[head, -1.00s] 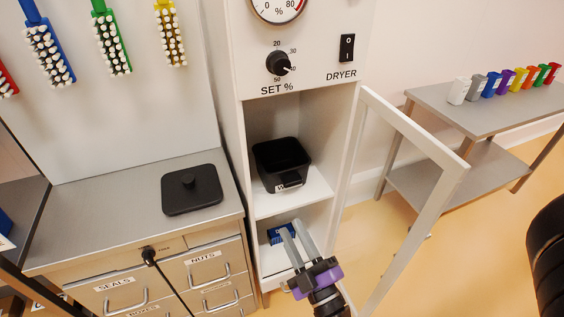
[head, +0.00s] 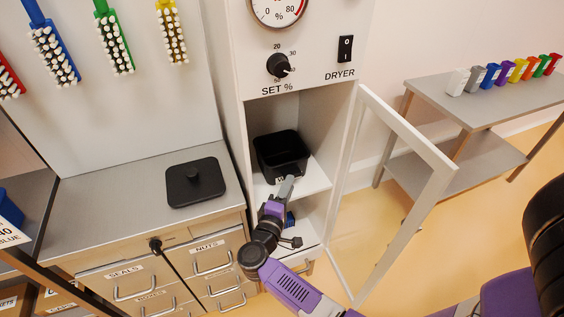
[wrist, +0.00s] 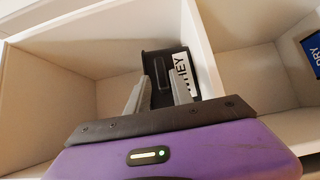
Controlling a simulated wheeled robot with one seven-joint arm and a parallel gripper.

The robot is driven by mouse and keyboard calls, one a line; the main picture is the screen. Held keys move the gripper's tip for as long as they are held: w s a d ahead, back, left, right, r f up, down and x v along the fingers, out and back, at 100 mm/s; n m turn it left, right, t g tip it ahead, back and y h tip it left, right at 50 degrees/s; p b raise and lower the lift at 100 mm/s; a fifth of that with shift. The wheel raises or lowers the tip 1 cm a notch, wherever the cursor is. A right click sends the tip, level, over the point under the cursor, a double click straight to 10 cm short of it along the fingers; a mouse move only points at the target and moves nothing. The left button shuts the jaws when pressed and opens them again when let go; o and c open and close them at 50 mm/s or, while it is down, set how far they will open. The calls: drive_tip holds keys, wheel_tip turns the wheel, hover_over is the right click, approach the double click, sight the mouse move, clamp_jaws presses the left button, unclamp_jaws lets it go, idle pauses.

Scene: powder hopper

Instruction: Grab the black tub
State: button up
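The black tub (head: 282,152) stands on the upper shelf inside the open dryer cabinet. It is open-topped, and its white label shows "WHEY" in the wrist view (wrist: 180,72). My gripper (head: 287,184) is at the cabinet opening, in front of the tub's label side. In the wrist view its two grey fingers (wrist: 160,88) are spread apart and point at the tub's front. I cannot tell whether the fingertips touch the tub. Part of the label is hidden behind the gripper in the head view.
The dryer door (head: 408,135) stands open to the right of my arm. A black lid (head: 195,182) lies on the counter at left.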

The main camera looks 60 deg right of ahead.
sight(295, 174)
drive_tip(key=x, duration=0.5)
drive_tip(key=shift+s+d+f, duration=0.1)
drive_tip(key=shift+s+d, duration=0.05)
drive_tip(key=shift+s, duration=0.1)
clamp_jaws()
idle(1.2)
